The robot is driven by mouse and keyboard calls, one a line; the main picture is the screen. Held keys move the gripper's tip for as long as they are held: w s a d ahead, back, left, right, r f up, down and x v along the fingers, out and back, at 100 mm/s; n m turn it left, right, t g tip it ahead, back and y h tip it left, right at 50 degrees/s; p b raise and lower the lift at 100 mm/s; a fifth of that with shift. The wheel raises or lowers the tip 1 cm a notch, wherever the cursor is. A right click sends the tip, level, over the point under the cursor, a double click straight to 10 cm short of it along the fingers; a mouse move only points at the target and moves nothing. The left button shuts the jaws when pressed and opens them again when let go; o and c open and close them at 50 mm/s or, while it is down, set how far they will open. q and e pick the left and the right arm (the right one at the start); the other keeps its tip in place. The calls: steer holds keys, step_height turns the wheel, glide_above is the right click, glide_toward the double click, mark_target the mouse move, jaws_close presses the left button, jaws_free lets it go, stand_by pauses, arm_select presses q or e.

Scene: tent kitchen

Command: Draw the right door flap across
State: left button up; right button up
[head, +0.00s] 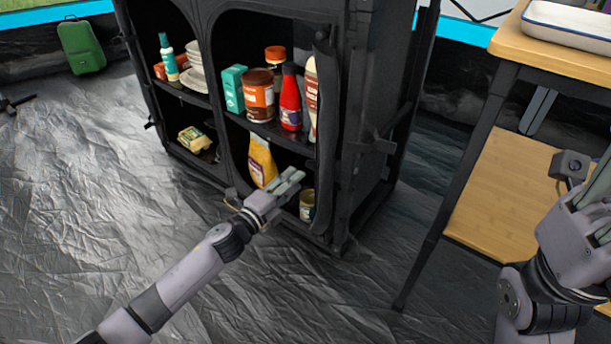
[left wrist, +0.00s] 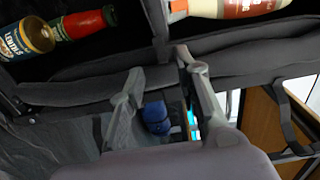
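The black fabric cabinet (head: 345,215) has two openings with shelves. The right door flap (head: 326,160) is a dark strip gathered along the right edge of the right opening, leaving that opening uncovered. My left gripper (head: 296,181) is in front of the lower part of this opening, left of the flap. In the left wrist view its fingers (left wrist: 158,66) are apart, with dark fabric close behind them; I cannot tell whether they touch it. My right gripper (head: 597,192) is at the right edge, partly cut off, away from the cabinet.
A red bottle (head: 291,98), a brown jar (head: 259,95) and a teal box (head: 233,89) stand on the upper right shelf. A yellow bag (head: 262,162) and a can (head: 307,204) are below. A wooden table (head: 545,50) stands at right.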

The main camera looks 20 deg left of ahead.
mark_target(310, 167)
arm_select(q)
steer(key=b+x, duration=0.1)
steer(key=x, duration=0.5)
steer(key=shift+b, duration=0.35)
steer(key=shift+c, duration=0.5)
jaws_close()
